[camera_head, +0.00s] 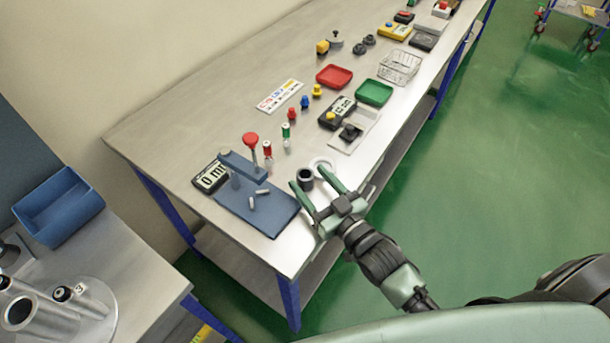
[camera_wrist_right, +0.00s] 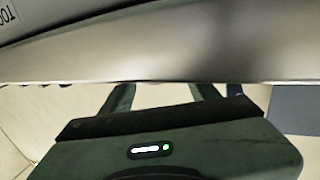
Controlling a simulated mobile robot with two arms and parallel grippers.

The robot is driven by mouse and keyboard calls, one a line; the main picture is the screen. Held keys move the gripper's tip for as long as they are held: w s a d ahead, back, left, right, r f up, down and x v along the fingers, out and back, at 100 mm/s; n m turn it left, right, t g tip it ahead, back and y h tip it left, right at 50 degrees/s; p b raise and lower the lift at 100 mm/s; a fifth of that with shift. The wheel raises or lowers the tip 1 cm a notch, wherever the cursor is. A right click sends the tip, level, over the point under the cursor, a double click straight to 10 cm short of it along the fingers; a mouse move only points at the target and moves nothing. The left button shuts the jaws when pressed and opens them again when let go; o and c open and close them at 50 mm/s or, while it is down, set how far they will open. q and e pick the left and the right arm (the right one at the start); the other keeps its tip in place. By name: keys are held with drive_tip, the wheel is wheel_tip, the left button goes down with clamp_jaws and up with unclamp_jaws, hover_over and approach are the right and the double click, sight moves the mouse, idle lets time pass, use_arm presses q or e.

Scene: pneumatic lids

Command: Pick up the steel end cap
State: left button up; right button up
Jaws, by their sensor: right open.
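A short steel cylinder with a dark round top (camera_head: 305,181) stands on the workbench beside the blue plate in the head view. A pale ring-shaped piece (camera_head: 320,164) lies just behind it. I cannot tell for sure which of these is the steel end cap. My right gripper (camera_head: 311,178) is open, low over the bench, with its fingertips around or just in front of the cylinder. Contact cannot be told. In the right wrist view the two fingers (camera_wrist_right: 162,95) are spread, and a grey surface hides their tips. My left gripper is not in view.
Red (camera_head: 335,76) and green (camera_head: 374,93) trays lie farther back. A second table (camera_head: 130,262) is at lower left.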

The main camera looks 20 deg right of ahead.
sight(310, 179)
drive_tip(key=x, duration=0.3)
drive_tip(key=shift+r, duration=0.1)
drive_tip(key=shift+w, duration=0.2)
clamp_jaws()
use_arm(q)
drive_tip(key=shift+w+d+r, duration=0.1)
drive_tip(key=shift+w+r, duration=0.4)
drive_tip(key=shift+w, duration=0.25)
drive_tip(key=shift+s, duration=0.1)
